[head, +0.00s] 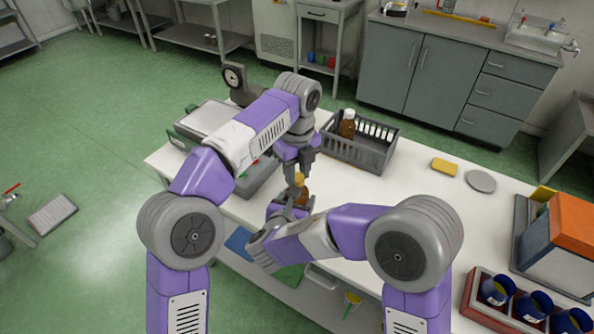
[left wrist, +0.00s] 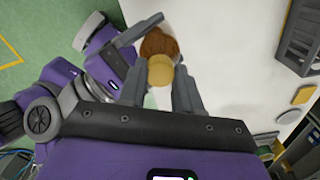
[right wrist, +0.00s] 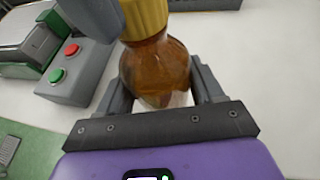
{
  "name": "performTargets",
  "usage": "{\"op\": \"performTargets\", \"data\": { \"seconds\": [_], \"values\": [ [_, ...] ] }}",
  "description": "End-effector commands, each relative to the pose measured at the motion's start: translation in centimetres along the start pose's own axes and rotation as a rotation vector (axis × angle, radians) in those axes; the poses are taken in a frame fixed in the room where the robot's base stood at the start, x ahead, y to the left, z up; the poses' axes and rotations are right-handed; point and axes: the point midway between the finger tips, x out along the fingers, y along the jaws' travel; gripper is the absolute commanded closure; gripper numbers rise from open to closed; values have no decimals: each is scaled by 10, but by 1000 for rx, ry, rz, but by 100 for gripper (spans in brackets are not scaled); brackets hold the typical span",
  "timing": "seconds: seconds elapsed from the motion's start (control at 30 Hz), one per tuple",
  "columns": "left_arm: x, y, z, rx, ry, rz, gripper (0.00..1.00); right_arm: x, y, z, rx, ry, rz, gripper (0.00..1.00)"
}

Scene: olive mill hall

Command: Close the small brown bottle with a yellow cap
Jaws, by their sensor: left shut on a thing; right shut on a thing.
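The small brown bottle (head: 302,196) stands upright over the near edge of the white table, its yellow cap (head: 299,178) at the neck. My left gripper (head: 298,183) comes from above and is shut on the yellow cap, which shows between its fingers in the left wrist view (left wrist: 161,72). My right gripper is shut around the brown body, seen in the right wrist view (right wrist: 155,72); its fingers lie on both sides. The cap (right wrist: 146,18) sits at the bottle's top in that view. Whether it is tight cannot be told.
A dark grey crate (head: 340,154) with a brown bottle (head: 347,125) and white-topped items stands behind. A yellow sponge (head: 445,166) and grey disc (head: 481,181) lie right. A red rack (head: 475,300) holds blue cups. A box with red and green buttons (right wrist: 75,70) is close by.

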Motion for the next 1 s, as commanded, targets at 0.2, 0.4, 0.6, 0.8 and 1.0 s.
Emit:
{"op": "performTargets", "data": {
  "seconds": [0.2,0.4,0.6,0.8,1.0],
  "values": [
    [0,-1,0,405,-2,0,95,0,0,0,0,-1,1,100],
    [0,-1,0,456,-3,0,95,0,0,0,0,-1,0,100],
    [0,-1,0,454,-2,1,37,0,0,1,1,-1,1,100],
    [0,-1,0,454,-1,1,37,0,0,1,1,-2,1,100],
    [-6,-1,0,453,-2,0,37,0,0,1,1,-2,1,100]
  ]
}}
